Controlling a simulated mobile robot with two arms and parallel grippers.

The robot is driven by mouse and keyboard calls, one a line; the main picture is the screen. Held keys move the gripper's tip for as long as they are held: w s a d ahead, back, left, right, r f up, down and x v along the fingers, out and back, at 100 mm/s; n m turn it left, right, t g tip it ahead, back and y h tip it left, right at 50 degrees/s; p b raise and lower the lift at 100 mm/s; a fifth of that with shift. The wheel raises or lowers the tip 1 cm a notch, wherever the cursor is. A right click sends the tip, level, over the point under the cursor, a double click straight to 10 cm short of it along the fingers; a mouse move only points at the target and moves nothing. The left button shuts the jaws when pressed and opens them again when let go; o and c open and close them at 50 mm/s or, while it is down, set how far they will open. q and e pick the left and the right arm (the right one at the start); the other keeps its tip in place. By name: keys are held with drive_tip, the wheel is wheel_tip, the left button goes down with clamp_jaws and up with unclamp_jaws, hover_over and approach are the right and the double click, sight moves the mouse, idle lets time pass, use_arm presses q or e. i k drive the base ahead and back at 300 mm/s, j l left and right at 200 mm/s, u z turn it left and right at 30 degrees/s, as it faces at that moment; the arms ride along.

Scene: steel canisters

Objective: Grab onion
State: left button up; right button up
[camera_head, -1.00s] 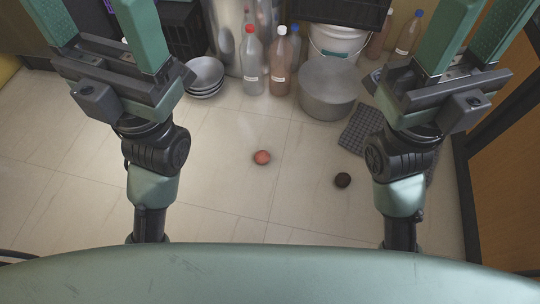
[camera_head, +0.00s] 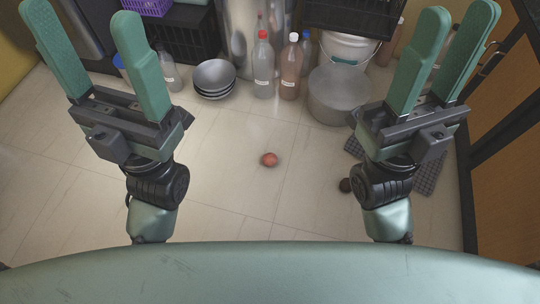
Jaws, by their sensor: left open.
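A small reddish round item (camera_head: 269,159), which looks like the onion, lies on the tiled floor in the middle of the view. A dark round item (camera_head: 345,185) lies to its right, partly hidden beside my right wrist; I cannot tell what it is. My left gripper (camera_head: 80,14) is open and empty, its green fingers pointing to the top left, well away from the reddish item. My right gripper (camera_head: 460,12) is open and empty at the top right, also apart from both round items.
At the back stand stacked grey bowls (camera_head: 213,79), bottles (camera_head: 263,70), a large grey pot (camera_head: 338,97), a white bucket (camera_head: 345,48) and a steel canister (camera_head: 240,40). A grey checked mat (camera_head: 428,176) lies at right by a wooden cabinet (camera_head: 500,130).

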sight(269, 160)
drive_tip(key=i+j+z, duration=0.1)
drive_tip(key=z, duration=1.1)
drive_tip(key=j+z, duration=0.5)
drive_tip(key=j, duration=0.15)
drive_tip(key=k+j+z, duration=0.1)
drive_tip(key=j+z, duration=0.35)
drive_tip(key=j, duration=0.2)
drive_tip(key=k+j, duration=0.1)
drive_tip(key=j, duration=0.35)
drive_tip(key=k+j+z, duration=0.1)
drive_tip(key=j, duration=0.35)
